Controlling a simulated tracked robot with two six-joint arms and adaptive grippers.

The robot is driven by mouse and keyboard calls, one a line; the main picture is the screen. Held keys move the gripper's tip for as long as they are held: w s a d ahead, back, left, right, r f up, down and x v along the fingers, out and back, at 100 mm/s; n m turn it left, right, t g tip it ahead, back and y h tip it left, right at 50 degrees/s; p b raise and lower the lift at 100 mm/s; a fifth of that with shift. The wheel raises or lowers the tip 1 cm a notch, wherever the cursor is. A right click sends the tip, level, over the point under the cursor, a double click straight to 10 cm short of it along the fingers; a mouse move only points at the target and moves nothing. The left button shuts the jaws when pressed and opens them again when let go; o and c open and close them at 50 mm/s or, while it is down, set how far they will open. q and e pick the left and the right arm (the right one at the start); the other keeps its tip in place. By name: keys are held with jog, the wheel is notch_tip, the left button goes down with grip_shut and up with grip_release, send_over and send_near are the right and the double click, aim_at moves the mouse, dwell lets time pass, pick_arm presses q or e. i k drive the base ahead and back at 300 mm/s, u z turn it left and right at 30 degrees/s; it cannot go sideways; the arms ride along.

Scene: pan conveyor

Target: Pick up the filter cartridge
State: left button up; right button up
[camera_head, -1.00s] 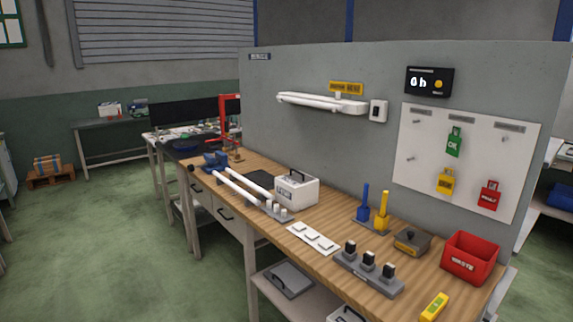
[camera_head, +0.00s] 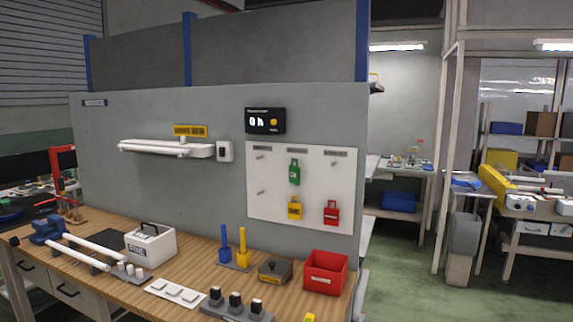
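Nothing in view can be clearly told as the filter cartridge. A grey holder (camera_head: 237,312) with three black-topped pieces is cut by the lower picture edge. Neither of my grippers is in view.
A grey panel (camera_head: 200,110) rises behind. Green floor (camera_head: 410,290) is open at the right.

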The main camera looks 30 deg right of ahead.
aim_at(149, 246)
jog(key=u, duration=0.4)
jog(key=i, duration=0.8)
jog(key=u, duration=0.55)
jog(key=i, duration=0.7)
jog(key=z, duration=0.6)
